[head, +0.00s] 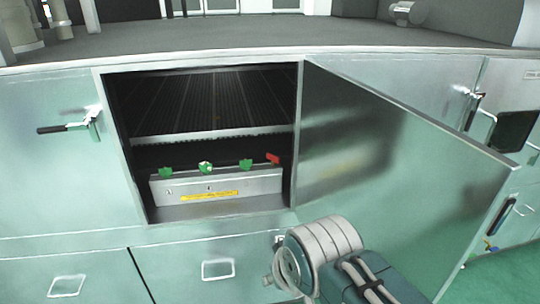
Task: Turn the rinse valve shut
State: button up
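A metal box (218,190) with a yellow label (209,196) sits low inside an open cabinet compartment. Along its top edge are three green handles, at left (166,171), middle (206,168) and right (246,165), and a red handle (273,159) at the right end. The red handle looks longer and tilted. I cannot read the markings, so I cannot tell which one is the rinse valve. Part of my arm shows at the lower right, below the opening and in front of the door. My gripper is not visible.
The compartment door (400,130) stands open to the right, its edge projecting forward. A ribbed dark surface (205,105) fills the space above the box. A black lever handle (68,128) sticks out at left. A small blue and yellow fitting (490,247) shows low at right.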

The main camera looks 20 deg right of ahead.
aim_at(274, 159)
jog(key=i+j+z, duration=0.45)
jog(key=i+j, duration=0.25)
jog(key=j, duration=0.3)
jog(key=l, duration=0.3)
